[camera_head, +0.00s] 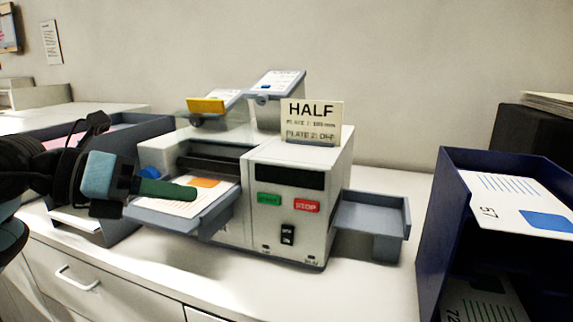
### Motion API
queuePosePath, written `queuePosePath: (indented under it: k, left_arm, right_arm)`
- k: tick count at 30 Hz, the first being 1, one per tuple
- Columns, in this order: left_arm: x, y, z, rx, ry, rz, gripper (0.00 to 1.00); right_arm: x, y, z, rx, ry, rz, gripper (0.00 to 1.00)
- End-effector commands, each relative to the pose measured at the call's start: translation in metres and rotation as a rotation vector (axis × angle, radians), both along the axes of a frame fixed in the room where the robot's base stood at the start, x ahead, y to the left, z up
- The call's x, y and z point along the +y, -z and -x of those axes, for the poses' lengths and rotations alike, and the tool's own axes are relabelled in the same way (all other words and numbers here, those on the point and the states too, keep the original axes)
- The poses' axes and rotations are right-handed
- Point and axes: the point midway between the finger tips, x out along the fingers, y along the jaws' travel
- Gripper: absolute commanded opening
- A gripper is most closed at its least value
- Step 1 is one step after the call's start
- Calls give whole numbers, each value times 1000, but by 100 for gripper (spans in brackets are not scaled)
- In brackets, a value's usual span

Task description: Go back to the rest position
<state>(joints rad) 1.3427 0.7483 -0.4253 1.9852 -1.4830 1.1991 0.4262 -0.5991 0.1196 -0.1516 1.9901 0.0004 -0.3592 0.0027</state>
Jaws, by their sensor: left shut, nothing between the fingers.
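My left gripper (188,192) comes in from the left, with its green fingers together and nothing between them. Its tips are in front of, or just above, the paper (203,204) on the machine's left tray (213,217); I cannot tell whether they touch it. The white machine (297,222) stands on the counter, with a green button (268,199), a red STOP button (306,207) and a dark display (290,177). A sign reading HALF (311,120) stands on its top. My right gripper is not in view.
An empty grey tray (372,222) juts from the machine's right side. A dark blue rack (452,190) with printed sheets stands at the right. A grey-blue bin (140,130) lies behind my left arm. The white counter (340,285) is clear in front of the machine.

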Motion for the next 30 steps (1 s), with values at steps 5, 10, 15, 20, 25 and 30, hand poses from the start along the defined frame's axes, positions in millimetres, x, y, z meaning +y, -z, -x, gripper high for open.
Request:
queuePosePath:
  k: [5,10,15,20,25,30]
  left_arm:
    - [-32,39,13,183,125,275,0]
    - [-45,66,19,358,162,561,0]
    - [-43,98,19,545,120,854,0]
    - [-31,139,14,725,6,1123,0]
    - [-10,201,13,922,-192,1384,0]
    - [14,281,27,1118,-459,1607,0]
  right_arm:
    - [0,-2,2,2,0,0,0]
    - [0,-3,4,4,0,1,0]
    - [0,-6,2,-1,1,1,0]
    - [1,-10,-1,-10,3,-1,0]
    - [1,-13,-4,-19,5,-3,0]
    - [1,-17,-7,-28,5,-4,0]
